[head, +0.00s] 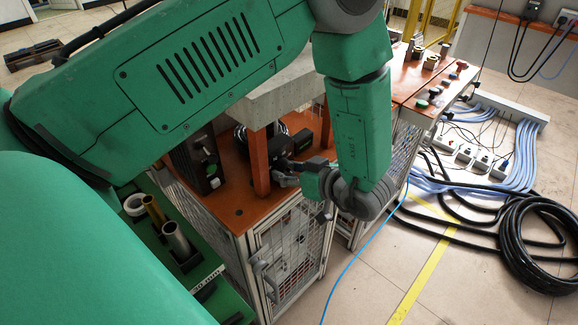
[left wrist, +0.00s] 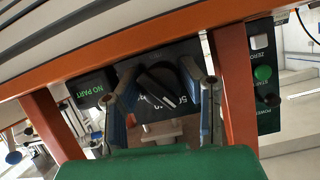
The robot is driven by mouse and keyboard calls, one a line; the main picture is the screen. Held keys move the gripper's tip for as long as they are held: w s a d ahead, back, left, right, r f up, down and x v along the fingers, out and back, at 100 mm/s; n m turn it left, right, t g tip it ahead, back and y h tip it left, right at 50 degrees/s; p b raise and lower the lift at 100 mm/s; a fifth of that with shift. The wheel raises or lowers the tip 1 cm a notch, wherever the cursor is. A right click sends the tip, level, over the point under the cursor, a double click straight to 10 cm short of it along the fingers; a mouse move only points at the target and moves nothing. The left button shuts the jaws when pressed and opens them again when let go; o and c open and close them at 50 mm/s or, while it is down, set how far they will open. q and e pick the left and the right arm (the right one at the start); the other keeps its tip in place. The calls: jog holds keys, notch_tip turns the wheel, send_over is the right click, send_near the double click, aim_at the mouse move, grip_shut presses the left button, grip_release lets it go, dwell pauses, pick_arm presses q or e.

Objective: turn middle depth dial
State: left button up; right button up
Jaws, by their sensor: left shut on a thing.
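The dial (left wrist: 158,88) is a black round knob with a raised bar grip, on a dark panel with white markings, including a "50", in the left wrist view. The bar sits tilted. My left gripper (left wrist: 168,92) has one finger on each side of the dial and is shut on it. In the head view my left gripper (head: 284,172) reaches in beside the orange post, over the orange table top. The dial is hidden or too small to tell there. My right gripper is not in view.
A "NO PART" display (left wrist: 92,91) is left of the dial. A side panel (left wrist: 263,85) with white and green buttons is at right. Orange posts (head: 259,162) flank the workspace under a grey slab. Black cable coils (head: 540,240) and a blue cable lie on the floor.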

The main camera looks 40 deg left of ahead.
pick_arm(q)
jog(key=shift+r+m+g+p, duration=0.3)
jog(key=shift+m+g+p, duration=0.2)
jog(key=shift+m+p, duration=0.45)
jog(key=shift+f+p, duration=0.1)
jog(key=shift+p, duration=0.2)
jog(key=shift+w+d+m+g, duration=0.1)
jog(key=shift+m+g, duration=0.4)
jog(key=shift+m, duration=0.05)
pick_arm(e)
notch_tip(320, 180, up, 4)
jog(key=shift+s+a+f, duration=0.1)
pick_arm(q)
jog(key=o, duration=1.1)
jog(key=shift+o, duration=0.2)
jog(key=shift+d, duration=0.15)
jog(key=shift+f, duration=0.1)
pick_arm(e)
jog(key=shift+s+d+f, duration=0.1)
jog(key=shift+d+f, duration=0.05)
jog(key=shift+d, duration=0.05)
